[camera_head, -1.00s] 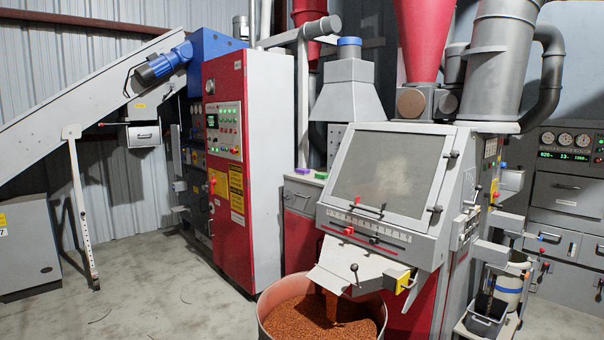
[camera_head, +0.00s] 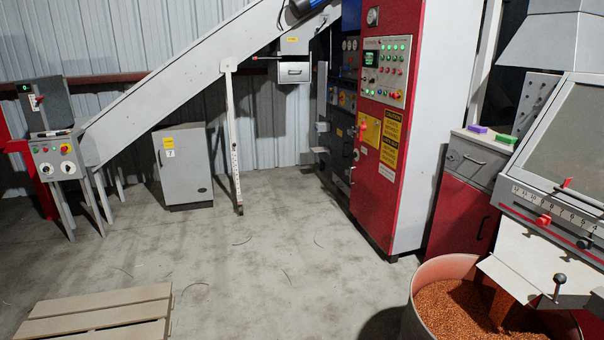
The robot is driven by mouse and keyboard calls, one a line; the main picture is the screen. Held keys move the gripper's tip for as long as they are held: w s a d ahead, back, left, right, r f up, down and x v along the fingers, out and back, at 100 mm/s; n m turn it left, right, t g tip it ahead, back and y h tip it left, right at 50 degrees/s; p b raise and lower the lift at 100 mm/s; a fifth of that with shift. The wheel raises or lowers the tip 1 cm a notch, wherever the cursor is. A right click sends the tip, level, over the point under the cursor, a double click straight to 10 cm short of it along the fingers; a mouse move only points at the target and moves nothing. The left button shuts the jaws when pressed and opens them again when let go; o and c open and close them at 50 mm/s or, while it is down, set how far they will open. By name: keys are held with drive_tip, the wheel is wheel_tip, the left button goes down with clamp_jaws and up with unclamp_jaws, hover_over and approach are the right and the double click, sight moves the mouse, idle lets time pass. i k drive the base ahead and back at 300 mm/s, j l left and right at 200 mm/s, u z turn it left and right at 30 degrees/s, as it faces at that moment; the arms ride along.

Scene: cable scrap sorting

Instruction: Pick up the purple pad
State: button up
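A small purple pad (camera_head: 477,129) lies on top of a low grey and red cabinet (camera_head: 470,165), between the tall red control cabinet and the grey sorting machine at the right. A green pad (camera_head: 506,139) lies just to its right, apart from it. My gripper and arm do not show in this view.
A round bin of copper-coloured granules (camera_head: 440,270) stands on the floor in front of the low cabinet. The tall red control cabinet (camera_head: 380,185) stands left of it. A wooden pallet (camera_head: 95,318) lies at front left. The concrete floor (camera_head: 270,260) between is mostly clear.

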sight(479, 130)
drive_tip(key=i+j, duration=0.15)
drive_tip(key=i, duration=0.35)
drive_tip(key=i+j, duration=0.1)
drive_tip(key=i, duration=0.4)
drive_tip(key=i+j+z, duration=0.1)
drive_tip(key=i, duration=0.35)
drive_tip(key=i+j, duration=0.2)
drive_tip(key=i, duration=0.3)
drive_tip(key=i+j, duration=0.2)
drive_tip(key=i, duration=0.3)
drive_tip(key=i+j+z, duration=0.1)
drive_tip(key=i, duration=0.4)
